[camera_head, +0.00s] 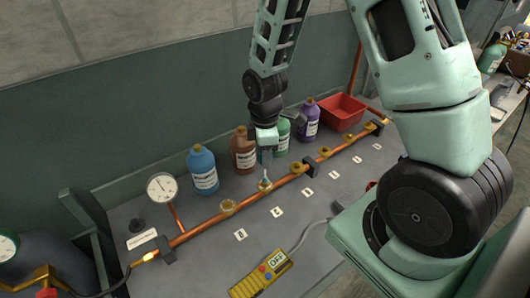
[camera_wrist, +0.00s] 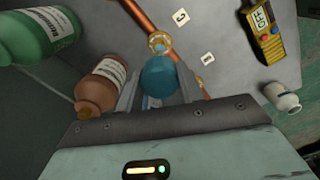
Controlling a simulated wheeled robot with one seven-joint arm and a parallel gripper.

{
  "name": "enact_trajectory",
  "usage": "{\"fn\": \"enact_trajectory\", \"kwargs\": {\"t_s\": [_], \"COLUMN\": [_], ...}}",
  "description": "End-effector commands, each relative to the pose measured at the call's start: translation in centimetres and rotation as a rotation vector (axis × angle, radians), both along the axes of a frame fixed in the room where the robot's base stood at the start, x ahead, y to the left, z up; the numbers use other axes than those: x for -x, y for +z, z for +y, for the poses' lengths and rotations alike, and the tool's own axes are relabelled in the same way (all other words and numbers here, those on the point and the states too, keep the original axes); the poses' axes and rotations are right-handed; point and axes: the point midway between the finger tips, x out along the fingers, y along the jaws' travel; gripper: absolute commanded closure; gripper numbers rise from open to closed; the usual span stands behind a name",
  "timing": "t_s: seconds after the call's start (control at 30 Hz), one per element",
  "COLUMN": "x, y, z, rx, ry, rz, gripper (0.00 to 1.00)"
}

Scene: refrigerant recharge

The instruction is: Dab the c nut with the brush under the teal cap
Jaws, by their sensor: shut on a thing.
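My gripper (camera_head: 267,152) is shut on the teal cap, which shows as a round blue-teal top (camera_wrist: 159,75) between the fingers in the wrist view. The thin brush (camera_head: 266,172) hangs below the gripper in the head view. Its tip is at or just above a brass nut (camera_head: 265,186) on the copper pipe; I cannot tell if they touch. A brass nut (camera_wrist: 159,41) also shows just past the cap in the wrist view. The small letter tag (camera_head: 277,212) in front of this nut is too small to read surely.
Blue (camera_head: 202,170), brown (camera_head: 243,152), green (camera_head: 282,136) and purple (camera_head: 308,120) bottles stand behind the copper pipe (camera_head: 195,230). A red bin (camera_head: 341,112) is at the back right. A yellow meter (camera_head: 260,277) lies in front. A gauge (camera_head: 161,187) stands left.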

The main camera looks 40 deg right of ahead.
Motion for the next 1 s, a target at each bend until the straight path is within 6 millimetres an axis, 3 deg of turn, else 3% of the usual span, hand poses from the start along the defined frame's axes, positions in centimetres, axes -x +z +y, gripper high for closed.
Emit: {"fn": "enact_trajectory", "kwargs": {"t_s": [0.23, 1.0], "x": [0.1, 0.0], "y": [0.6, 6.6], "z": [0.0, 0.0], "rx": [0.000, 0.000], "ry": [0.000, 0.000], "rz": [0.003, 0.001], "gripper": [0.77, 0.77]}}
